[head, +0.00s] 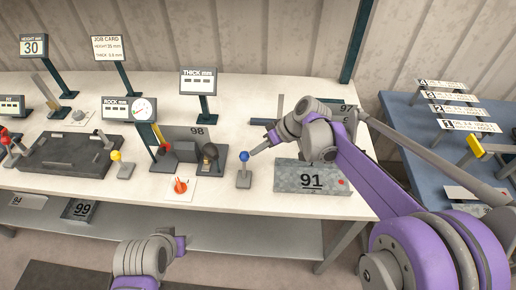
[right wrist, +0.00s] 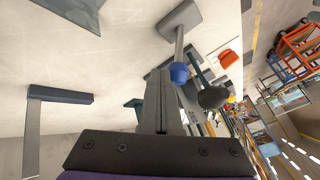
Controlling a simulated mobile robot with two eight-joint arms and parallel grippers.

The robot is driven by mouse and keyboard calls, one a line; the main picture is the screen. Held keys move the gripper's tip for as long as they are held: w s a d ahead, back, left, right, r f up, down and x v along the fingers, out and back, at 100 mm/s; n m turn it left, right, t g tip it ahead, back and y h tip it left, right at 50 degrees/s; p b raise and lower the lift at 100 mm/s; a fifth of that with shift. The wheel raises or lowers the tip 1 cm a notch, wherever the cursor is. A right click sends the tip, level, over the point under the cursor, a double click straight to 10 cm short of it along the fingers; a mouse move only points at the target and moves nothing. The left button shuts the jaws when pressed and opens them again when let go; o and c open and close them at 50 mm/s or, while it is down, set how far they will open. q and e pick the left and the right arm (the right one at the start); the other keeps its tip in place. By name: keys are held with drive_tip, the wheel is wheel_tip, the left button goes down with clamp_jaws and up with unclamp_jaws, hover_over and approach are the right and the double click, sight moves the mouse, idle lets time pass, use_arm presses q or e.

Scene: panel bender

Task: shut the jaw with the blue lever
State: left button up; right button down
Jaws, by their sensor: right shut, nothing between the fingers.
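The blue lever (head: 244,157) stands upright on a small grey base on the white table, right of a dark machine (head: 178,168) marked 98. The machine carries dark blocks and a round dark knob; which block is the jaw, and how far it is open, I cannot tell. My right gripper (head: 256,150) is shut and empty, its tips just right of the blue knob. In the right wrist view the blue knob (right wrist: 180,73) is close beside the fingertips (right wrist: 160,74); contact is unclear. My left gripper (head: 182,245) is low, in front of the table; its fingers are unclear.
A yellow-knobbed lever (head: 117,157) and a black tray-like fixture (head: 68,154) are left. An orange-red item (head: 181,186) sits on a white card before the machine. A blue table (head: 402,112) stands at right.

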drive_tip(key=shift+s+r, duration=0.1)
use_arm(q)
drive_tip(key=shift+w+r, duration=0.1)
drive_tip(key=shift+r, duration=0.25)
use_arm(e)
drive_tip(key=s+a+n+t, duration=0.1)
drive_tip(key=s+n+t, duration=0.2)
drive_tip(key=s+t, duration=0.5)
drive_tip(key=shift+r+n, duration=0.25)
drive_tip(key=shift+n, duration=0.05)
use_arm(q)
drive_tip(key=shift+r+p, duration=0.1)
drive_tip(key=shift+p, duration=0.2)
use_arm(e)
drive_tip(key=shift+a, duration=0.1)
use_arm(q)
drive_tip(key=shift+w+r+p, duration=0.5)
drive_tip(key=shift+r+p, duration=0.05)
drive_tip(key=shift+r, duration=0.2)
use_arm(e)
drive_tip(key=shift+r, duration=0.8)
use_arm(q)
drive_tip(key=shift+s, duration=0.1)
